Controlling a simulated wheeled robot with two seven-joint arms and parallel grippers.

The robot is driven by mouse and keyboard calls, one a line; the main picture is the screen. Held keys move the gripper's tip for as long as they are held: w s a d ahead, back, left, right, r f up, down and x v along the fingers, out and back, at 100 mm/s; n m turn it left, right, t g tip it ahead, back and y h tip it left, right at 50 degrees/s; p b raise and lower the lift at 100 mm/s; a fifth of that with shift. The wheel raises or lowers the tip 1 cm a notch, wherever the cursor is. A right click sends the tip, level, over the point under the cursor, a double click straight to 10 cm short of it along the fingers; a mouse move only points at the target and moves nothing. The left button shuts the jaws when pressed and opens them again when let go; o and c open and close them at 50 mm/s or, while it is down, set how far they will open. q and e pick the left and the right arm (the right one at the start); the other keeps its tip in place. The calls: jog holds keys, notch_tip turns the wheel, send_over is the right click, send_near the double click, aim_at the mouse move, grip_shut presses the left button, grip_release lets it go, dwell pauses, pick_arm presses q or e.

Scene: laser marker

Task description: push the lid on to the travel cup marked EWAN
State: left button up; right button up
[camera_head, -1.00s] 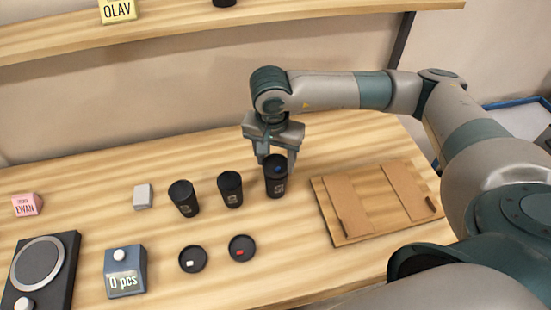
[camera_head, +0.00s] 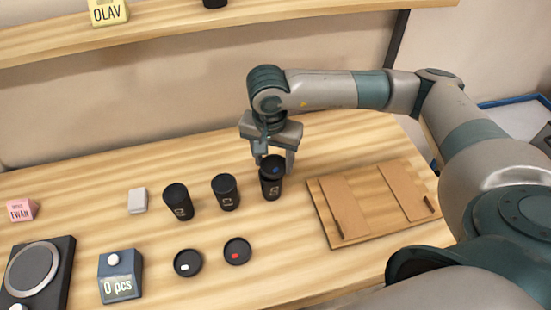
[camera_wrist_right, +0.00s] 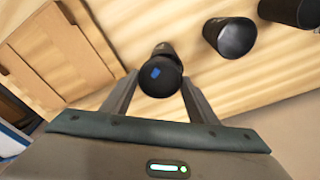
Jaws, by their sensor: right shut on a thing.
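Three black travel cups stand in a row: left cup (camera_head: 178,204), middle cup (camera_head: 225,193) and right cup (camera_head: 271,189). Their pale marks are too small to read, so I cannot tell which says EWAN. My right gripper (camera_head: 275,164) points down over the right cup, its fingers shut on a black lid with a blue mark (camera_head: 273,166). This lid is at the right cup's mouth; I cannot tell whether it is seated. In the right wrist view the lid (camera_wrist_right: 160,77) lies between the fingertips and hides most of that cup. My left gripper is not in view.
Two loose lids, white-marked (camera_head: 188,263) and red-marked (camera_head: 237,251), lie in front of the cups. A wooden board (camera_head: 374,201) is right. A pink EWAN sign (camera_head: 21,210), a round-plated device (camera_head: 36,268) and a counter box (camera_head: 121,277) are left.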

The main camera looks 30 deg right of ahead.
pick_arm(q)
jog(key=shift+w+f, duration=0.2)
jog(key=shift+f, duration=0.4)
pick_arm(e)
jog(key=shift+f, duration=0.55)
jog(key=o, duration=1.6)
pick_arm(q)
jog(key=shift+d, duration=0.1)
pick_arm(e)
jog(key=shift+r, duration=0.15)
jog(key=shift+w+a+r+p, duration=0.15)
jog(key=shift+r+p, duration=0.1)
jog(key=shift+r, duration=0.6)
jog(key=shift+s+a+r+p, duration=0.15)
jog(key=shift+r+p, duration=0.15)
jog(key=shift+r, duration=0.6)
jog(key=shift+w+a+r+p, duration=0.15)
jog(key=shift+r+p, duration=0.1)
jog(key=shift+r, duration=0.6)
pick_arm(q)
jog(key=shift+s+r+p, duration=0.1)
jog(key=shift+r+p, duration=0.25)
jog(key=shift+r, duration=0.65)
pick_arm(e)
jog(key=shift+r, duration=1.1)
jog(key=shift+c, duration=0.7)
